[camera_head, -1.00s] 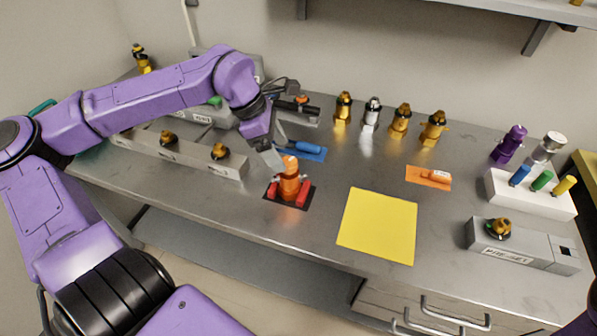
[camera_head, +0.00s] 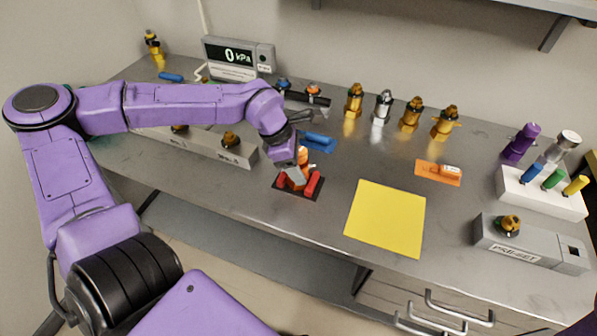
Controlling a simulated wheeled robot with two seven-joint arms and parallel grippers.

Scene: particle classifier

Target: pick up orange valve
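The orange valve (camera_head: 303,158) stands upright on a dark mat (camera_head: 311,197) with red blocks on both sides, left of the yellow sheet. My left gripper (camera_head: 295,172) reaches down over the valve from the upper left. A grey finger crosses in front of the valve's body and hides part of it. The finger gap is too small and too covered to tell whether the fingers grip the valve. The valve still appears to stand on the mat. My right gripper is out of view.
A yellow sheet (camera_head: 386,218) lies to the right. A blue mat (camera_head: 318,141) is just behind the valve. Gold and silver valves (camera_head: 382,106) stand along the back. A pre-set box (camera_head: 530,246) and white holder (camera_head: 543,194) are at the right. A pressure display (camera_head: 238,57) stands at the back left.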

